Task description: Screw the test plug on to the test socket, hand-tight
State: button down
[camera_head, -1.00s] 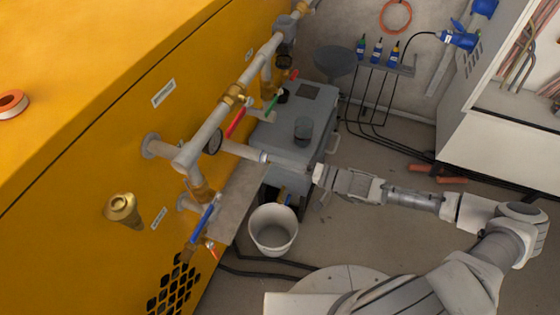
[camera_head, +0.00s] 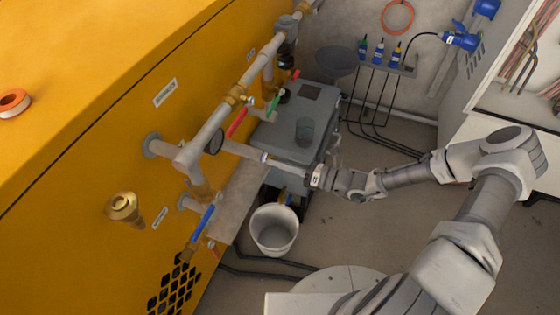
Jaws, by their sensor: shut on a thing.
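My gripper (camera_head: 268,159) reaches in from the right, level with the grey pipework on the yellow tank. Its jaws are shut at the free end of a pale pipe branch (camera_head: 238,149) that comes out beside the gauge. The test plug is between the jaws and is too small and hidden to make out. The test socket seems to be at that pipe end. I cannot tell from here whether the plug touches it, or how the threads sit. A brass fitting (camera_head: 122,207) stands apart on the yellow panel at the left.
A grey machine (camera_head: 300,135) stands behind. A bucket (camera_head: 273,230) is below. Floor at the right is clear.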

jog(key=m, duration=0.2)
jog(key=shift+m, duration=0.4)
jog(key=c, duration=0.6)
grip_release()
